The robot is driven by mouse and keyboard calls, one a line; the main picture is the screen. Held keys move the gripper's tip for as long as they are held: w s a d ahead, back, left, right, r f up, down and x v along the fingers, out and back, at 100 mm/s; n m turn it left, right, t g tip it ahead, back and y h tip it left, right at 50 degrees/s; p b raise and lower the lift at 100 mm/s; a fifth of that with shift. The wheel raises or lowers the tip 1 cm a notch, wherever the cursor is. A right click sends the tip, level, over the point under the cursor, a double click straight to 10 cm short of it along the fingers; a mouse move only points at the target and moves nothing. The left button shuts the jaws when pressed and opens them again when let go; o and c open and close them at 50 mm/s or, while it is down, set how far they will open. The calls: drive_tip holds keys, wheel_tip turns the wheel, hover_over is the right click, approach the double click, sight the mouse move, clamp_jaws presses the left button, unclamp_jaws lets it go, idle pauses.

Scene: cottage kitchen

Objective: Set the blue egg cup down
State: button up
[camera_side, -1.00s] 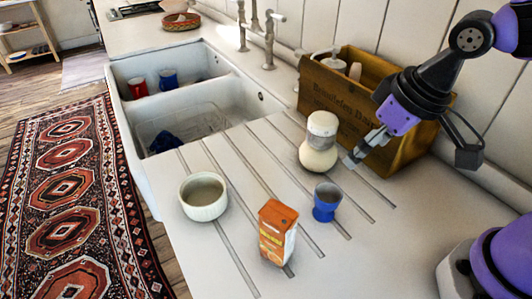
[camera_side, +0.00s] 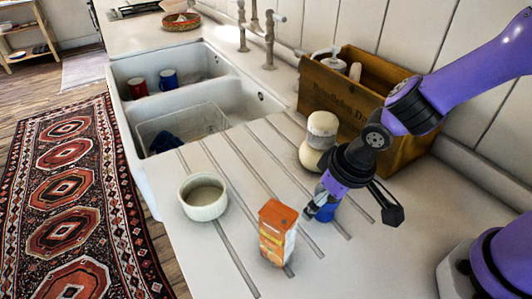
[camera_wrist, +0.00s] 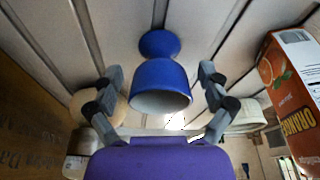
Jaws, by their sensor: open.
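The blue egg cup (camera_side: 326,211) stands upright on the grooved white counter, partly hidden by my gripper in the side view. In the wrist view the blue egg cup (camera_wrist: 161,82) shows its foot, stem and bowl between my fingers. My gripper (camera_side: 314,208) is low at the egg cup. In the wrist view my gripper (camera_wrist: 160,88) is open, with one finger on each side of the cup and visible gaps between.
An orange juice carton (camera_side: 277,232) stands left of the egg cup. A white ribbed bowl (camera_side: 204,196) is further left. A cream-lidded jar (camera_side: 319,142) and a wooden crate (camera_side: 345,95) are behind. A sink (camera_side: 190,95) lies at the back left. The front counter is clear.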

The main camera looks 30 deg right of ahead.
drive_tip(key=shift+f, duration=0.2)
drive_tip(key=c, duration=1.3)
drive_tip(key=shift+c, duration=0.7)
